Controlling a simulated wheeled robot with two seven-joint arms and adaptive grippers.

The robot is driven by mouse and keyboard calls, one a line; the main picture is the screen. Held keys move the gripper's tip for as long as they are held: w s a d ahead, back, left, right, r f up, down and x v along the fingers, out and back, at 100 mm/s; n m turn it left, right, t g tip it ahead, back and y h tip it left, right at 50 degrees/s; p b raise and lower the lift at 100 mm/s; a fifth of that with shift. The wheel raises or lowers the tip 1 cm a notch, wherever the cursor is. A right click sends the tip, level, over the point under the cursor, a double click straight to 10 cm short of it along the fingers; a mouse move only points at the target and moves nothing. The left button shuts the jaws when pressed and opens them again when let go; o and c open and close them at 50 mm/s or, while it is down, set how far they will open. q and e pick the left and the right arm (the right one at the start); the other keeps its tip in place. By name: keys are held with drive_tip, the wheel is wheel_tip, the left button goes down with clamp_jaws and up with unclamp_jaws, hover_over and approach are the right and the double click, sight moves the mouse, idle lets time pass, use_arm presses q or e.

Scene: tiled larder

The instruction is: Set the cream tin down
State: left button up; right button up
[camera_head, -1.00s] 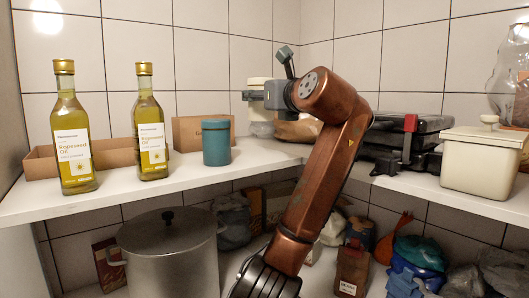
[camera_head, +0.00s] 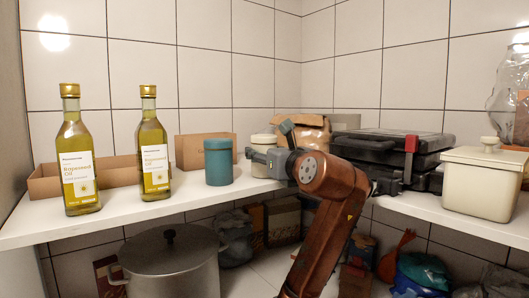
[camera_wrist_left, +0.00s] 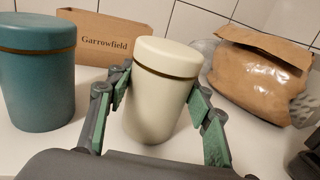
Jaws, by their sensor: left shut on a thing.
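The cream tin (camera_head: 263,150) is a pale round canister with a dark band below its lid. My left gripper (camera_head: 268,163) is shut on it, one finger on each side, as the left wrist view (camera_wrist_left: 160,92) also shows. The tin is at about shelf height, right of the teal tin (camera_head: 218,162) and apart from it. Its base is partly hidden by my gripper in the head view, and I cannot tell whether it touches the white shelf (camera_head: 140,217). My right gripper is not in view.
A cardboard box (camera_wrist_left: 97,38) stands behind the tins. A brown paper bag (camera_wrist_left: 265,75) is behind and right of the cream tin. A black case (camera_head: 390,148) and a cream lidded box (camera_head: 480,187) stand farther right. Two oil bottles (camera_head: 77,160) stand left.

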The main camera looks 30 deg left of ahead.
use_arm(q)
drive_tip(key=shift+s, duration=0.1)
drive_tip(key=shift+f, duration=0.15)
drive_tip(key=o, duration=1.3)
drive_tip(key=shift+r, duration=0.2)
drive_tip(key=b+v, duration=0.6)
drive_tip(key=v, duration=0.6)
